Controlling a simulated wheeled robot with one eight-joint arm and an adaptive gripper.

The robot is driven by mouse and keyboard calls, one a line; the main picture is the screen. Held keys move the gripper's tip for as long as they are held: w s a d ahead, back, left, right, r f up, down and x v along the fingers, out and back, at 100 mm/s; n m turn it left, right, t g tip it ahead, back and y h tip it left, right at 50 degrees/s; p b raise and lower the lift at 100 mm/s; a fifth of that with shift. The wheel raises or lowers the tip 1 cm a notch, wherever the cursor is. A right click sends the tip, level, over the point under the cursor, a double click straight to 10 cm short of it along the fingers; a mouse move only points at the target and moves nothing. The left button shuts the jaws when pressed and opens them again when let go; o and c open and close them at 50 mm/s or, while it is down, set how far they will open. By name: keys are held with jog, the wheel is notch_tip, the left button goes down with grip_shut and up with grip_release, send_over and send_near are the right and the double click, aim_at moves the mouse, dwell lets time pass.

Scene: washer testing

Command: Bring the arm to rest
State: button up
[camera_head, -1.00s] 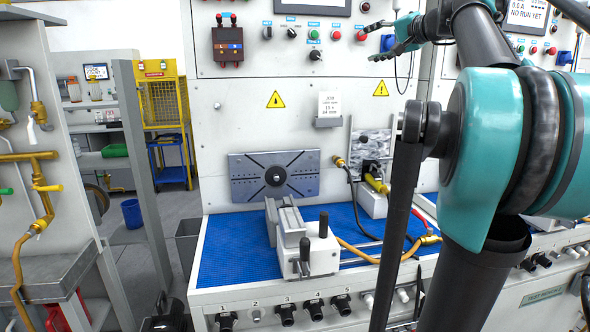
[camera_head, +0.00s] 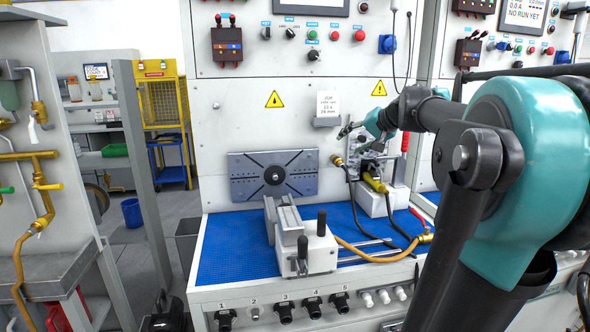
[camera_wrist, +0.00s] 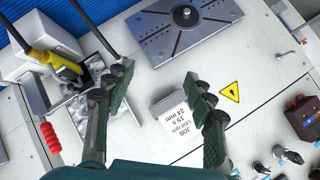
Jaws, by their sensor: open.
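My gripper (camera_head: 358,135) is in front of the panel of the test bench, below the right warning triangle and just right of the white job card (camera_head: 328,103). In the wrist view my gripper (camera_wrist: 160,95) has its two dark fingers wide apart with nothing between them. The job card (camera_wrist: 188,120) shows beyond the gap between the fingers. My arm reaches in from the right side of the head view and hides part of the bench there.
A slotted grey plate (camera_head: 273,175) is on the panel. A white vise (camera_head: 305,246) stands on the blue mat (camera_head: 232,250). A yellow-handled valve (camera_head: 375,183) with hoses is right of it, near my gripper. Knobs line the bench's front edge. The mat's left part is clear.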

jog(key=s+f+n+h, duration=0.1)
jog(key=s+f+h, duration=0.1)
jog(key=s+f, duration=0.4)
jog(key=s+f+n+g+h, duration=0.1)
jog(key=s+f, duration=0.4)
jog(key=f, duration=1)
jog(key=s+d+f+n+g+h, duration=0.1)
jog(key=s+f+h, duration=0.2)
jog(key=s+f, duration=0.3)
jog(key=shift+s+d+f+n, duration=0.1)
jog(key=shift+s+f+n, duration=0.1)
jog(key=shift+f, duration=1.15)
jog(key=shift+s+f+n, duration=0.15)
jog(key=shift+f+n, duration=0.05)
jog(key=shift+f, duration=1.15)
jog(key=s+f+g, duration=0.3)
jog(key=s+f, duration=0.3)
jog(key=s, duration=0.5)
jog(key=shift+s+f, duration=0.25)
